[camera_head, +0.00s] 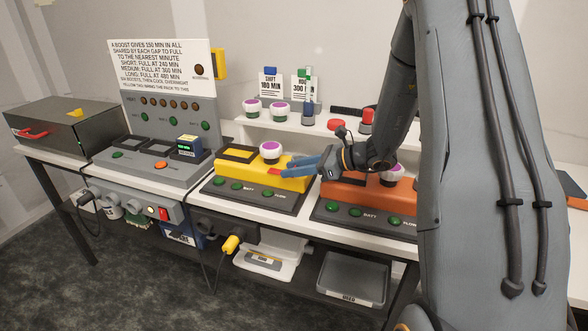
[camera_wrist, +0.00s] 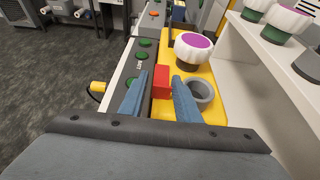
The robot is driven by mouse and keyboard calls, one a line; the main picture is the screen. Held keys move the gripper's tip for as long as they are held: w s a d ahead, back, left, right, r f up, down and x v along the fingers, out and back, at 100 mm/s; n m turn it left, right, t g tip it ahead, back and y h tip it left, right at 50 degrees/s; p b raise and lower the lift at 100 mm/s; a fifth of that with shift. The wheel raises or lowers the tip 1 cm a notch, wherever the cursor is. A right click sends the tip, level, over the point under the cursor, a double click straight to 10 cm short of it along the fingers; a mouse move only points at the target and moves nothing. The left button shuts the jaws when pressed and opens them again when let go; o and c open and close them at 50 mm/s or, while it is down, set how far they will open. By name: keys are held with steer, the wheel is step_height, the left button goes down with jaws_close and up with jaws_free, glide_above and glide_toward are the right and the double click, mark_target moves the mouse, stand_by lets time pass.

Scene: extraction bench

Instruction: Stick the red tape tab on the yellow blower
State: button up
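The yellow blower (camera_head: 229,186) stands on the bench on a dark base with green buttons, and it also shows in the wrist view (camera_wrist: 211,111). The red tape tab (camera_head: 274,171) is at the blower's front top edge; in the wrist view the tab (camera_wrist: 161,81) lies between and just ahead of my blue fingertips. My gripper (camera_head: 285,171) reaches in from the right, low over the blower. In the wrist view my gripper (camera_wrist: 159,78) has its fingers apart, with narrow gaps on both sides of the tab. Whether the tab touches the blower's surface is hard to tell.
An orange blower (camera_head: 370,192) stands close on the right, under my wrist. A purple-topped white knob (camera_head: 270,150) rises from the yellow blower beside my fingers. A grey panel (camera_head: 150,171) is to the left. A white shelf (camera_head: 300,133) with more knobs runs behind.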

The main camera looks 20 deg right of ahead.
steer(key=shift+w+d+r, duration=0.15)
steer(key=shift+w+d, duration=0.05)
steer(key=shift+s+d+r, duration=0.2)
steer(key=shift+d, duration=0.2)
steer(key=b+v, duration=0.1)
steer(key=v, duration=0.5)
steer(key=shift+s+b, duration=0.4)
steer(key=shift+s, duration=0.05)
steer(key=shift+r, duration=0.1)
